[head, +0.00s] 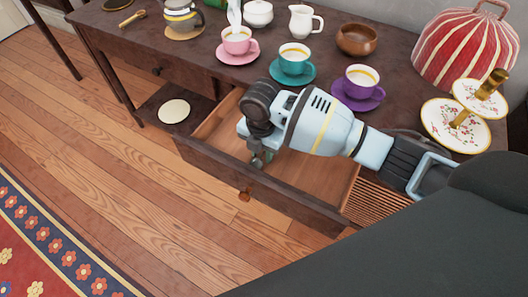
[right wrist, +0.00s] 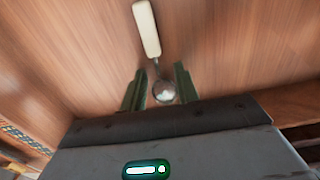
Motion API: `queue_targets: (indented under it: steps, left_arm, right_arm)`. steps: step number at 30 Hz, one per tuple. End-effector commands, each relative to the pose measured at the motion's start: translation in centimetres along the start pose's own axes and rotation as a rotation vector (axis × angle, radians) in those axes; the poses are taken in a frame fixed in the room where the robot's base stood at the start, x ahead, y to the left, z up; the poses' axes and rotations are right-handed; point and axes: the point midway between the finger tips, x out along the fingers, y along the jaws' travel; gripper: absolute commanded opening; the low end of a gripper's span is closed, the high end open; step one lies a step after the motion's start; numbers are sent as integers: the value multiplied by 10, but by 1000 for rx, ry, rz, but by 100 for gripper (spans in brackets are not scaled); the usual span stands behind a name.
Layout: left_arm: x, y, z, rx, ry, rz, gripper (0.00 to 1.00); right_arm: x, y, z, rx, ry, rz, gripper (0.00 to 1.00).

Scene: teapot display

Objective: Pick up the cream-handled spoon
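The cream-handled spoon (right wrist: 147,30) lies on the wooden floor of the open drawer (head: 225,172). In the right wrist view its cream handle points to the top and its metal bowl is near the fingertips. My right gripper (right wrist: 158,84) is open, with its two fingers apart on either side of the bowl. I cannot tell whether the fingers touch it. In the head view my right gripper (head: 258,161) reaches down into the drawer, and the spoon is hidden behind my arm. My left gripper is not in view.
The drawer's front wall has a knob (head: 245,195). On the dark table above stand pink (head: 237,47), teal (head: 292,70) and purple (head: 359,93) cups on saucers, a wooden bowl (head: 357,39), a tiered plate stand (head: 442,125) and a red striped cosy (head: 462,50).

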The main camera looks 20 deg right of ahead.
Motion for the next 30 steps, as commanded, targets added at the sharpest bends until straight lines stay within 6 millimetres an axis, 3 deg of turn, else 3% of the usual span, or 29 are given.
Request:
queue_targets:
  steps: [3,10,23,30]
  left_arm:
    - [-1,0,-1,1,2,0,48]
    - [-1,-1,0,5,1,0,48]
    - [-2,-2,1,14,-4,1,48]
    - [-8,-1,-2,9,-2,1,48]
  right_arm:
    - [-1,0,0,-1,0,1,31]
    - [-1,0,0,-1,0,1,1]
    - [-6,1,0,-1,0,3,0]
    - [-45,2,0,-1,-1,7,0]
